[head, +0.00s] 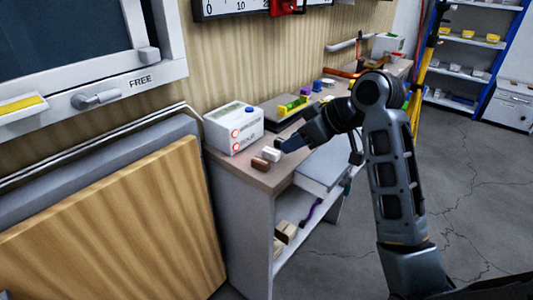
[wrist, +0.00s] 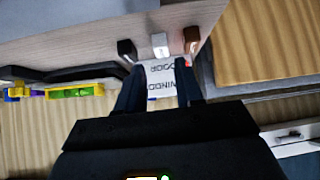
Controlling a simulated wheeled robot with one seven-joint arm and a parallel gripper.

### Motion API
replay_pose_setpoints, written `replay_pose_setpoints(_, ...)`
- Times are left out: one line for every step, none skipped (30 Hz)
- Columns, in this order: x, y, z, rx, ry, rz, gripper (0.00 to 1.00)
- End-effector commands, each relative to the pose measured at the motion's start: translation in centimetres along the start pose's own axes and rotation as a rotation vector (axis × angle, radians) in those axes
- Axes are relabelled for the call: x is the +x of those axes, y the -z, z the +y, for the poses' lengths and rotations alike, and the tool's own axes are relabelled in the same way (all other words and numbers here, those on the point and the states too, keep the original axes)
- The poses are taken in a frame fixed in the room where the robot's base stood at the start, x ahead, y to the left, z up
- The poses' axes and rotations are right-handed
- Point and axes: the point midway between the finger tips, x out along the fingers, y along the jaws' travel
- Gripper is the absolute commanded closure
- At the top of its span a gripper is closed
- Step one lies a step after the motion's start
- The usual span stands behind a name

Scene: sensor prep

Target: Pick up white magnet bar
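The white magnet bar (head: 271,155) lies on the workbench near its front-left corner, between a brown bar (head: 260,164) and a dark bar (head: 281,143). In the wrist view the white bar (wrist: 160,44) is the middle of the three, just beyond the fingertips and roughly centred between them. My gripper (wrist: 160,70) is open, with nothing seen held between its fingers. In the head view my gripper (head: 290,146) is close to the right of the bars, and its fingers partly cover the dark one.
A yellow-green level (head: 292,105) lies farther right. A wooden panel (head: 130,225) leans left of the bench (head: 250,175).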

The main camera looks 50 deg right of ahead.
Motion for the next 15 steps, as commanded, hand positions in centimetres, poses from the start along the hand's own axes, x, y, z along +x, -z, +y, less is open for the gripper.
replay_pose_setpoints(0.6,-0.1,-0.1,0.000,0.003,-0.003,0.64)
replay_pose_setpoints(0.9,-0.1,-0.1,0.000,0.003,-0.002,0.64)
replay_pose_setpoints(1.4,0.0,-0.1,0.000,0.002,-0.002,0.64)
replay_pose_setpoints(1.7,-0.1,-0.1,0.001,0.002,-0.002,0.64)
replay_pose_setpoints(2.0,0.0,-0.1,0.001,0.002,-0.002,0.64)
replay_pose_setpoints(2.3,0.0,-0.1,0.001,0.001,-0.001,0.64)
replay_pose_setpoints(2.6,0.1,-0.1,0.000,0.001,-0.001,0.64)
replay_pose_setpoints(2.9,0.1,-0.1,0.000,0.002,-0.002,0.64)
replay_pose_setpoints(3.4,0.2,-0.1,0.001,0.002,-0.001,0.64)
replay_pose_setpoints(3.8,0.3,-0.1,0.001,0.002,-0.002,0.64)
replay_pose_setpoints(4.3,0.4,-0.2,0.001,0.003,-0.002,0.64)
replay_pose_setpoints(4.9,0.5,-0.1,0.002,0.002,-0.002,0.64)
replay_pose_setpoints(5.3,0.6,-0.2,0.001,0.002,-0.003,0.64)
replay_pose_setpoints(5.8,0.6,-0.2,0.002,0.002,-0.002,0.64)
replay_pose_setpoints(6.3,0.5,-0.1,0.002,0.002,-0.002,0.64)
